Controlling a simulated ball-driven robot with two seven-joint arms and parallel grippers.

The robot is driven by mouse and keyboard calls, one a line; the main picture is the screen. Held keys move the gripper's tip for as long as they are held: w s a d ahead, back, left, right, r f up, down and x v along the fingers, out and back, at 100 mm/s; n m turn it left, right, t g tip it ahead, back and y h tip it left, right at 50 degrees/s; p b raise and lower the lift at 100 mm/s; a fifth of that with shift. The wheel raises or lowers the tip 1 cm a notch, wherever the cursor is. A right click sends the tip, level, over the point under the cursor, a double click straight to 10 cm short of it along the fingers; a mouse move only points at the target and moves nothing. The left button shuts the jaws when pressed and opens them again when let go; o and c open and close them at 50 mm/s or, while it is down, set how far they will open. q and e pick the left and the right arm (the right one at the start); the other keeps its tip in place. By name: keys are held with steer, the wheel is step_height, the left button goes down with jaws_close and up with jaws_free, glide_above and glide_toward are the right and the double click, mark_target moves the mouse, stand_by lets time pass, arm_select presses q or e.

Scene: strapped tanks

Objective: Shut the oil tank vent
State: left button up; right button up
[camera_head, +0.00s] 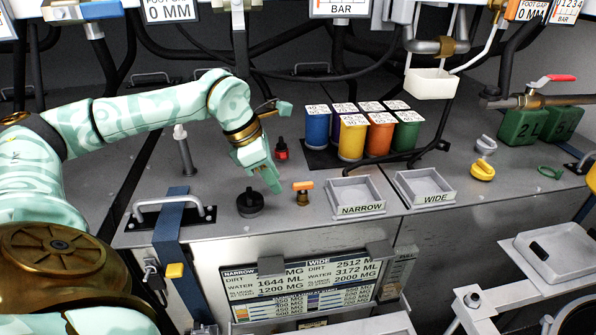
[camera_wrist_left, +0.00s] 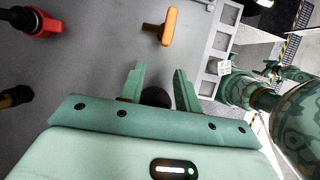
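No label marks the oil tank vent, so I cannot tell for sure which fitting it is. A round black cap (camera_head: 250,204) sits on the grey tank top, and a dark round knob (camera_wrist_left: 155,97) shows between my fingers in the left wrist view. A small brass valve with an orange handle (camera_head: 303,187) stands to its right; the handle (camera_wrist_left: 170,27) also shows in the wrist view. A red fitting (camera_head: 282,150) stands behind. My left gripper (camera_head: 268,184) points down just above the cap, fingers apart and empty. My right gripper is not visible.
Trays marked NARROW (camera_head: 357,196) and WIDE (camera_head: 425,188) lie to the right. Several coloured canisters (camera_head: 351,138) stand behind them. A metal handle (camera_head: 173,211) and a blue strap (camera_head: 172,240) are at the left front. Hoses hang along the back.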

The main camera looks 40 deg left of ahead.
mark_target(302, 183)
arm_select(q)
steer(key=w+d, duration=0.1)
steer(key=w, duration=0.1)
steer(key=w+d+p, duration=0.1)
steer(key=w+d, duration=0.1)
steer(key=shift+d+r, duration=0.1)
steer(key=shift+d, duration=0.05)
steer(key=shift+w+d+f, duration=0.1)
steer(key=shift+w+f, duration=0.05)
steer(key=shift+f, duration=0.55)
jaws_close()
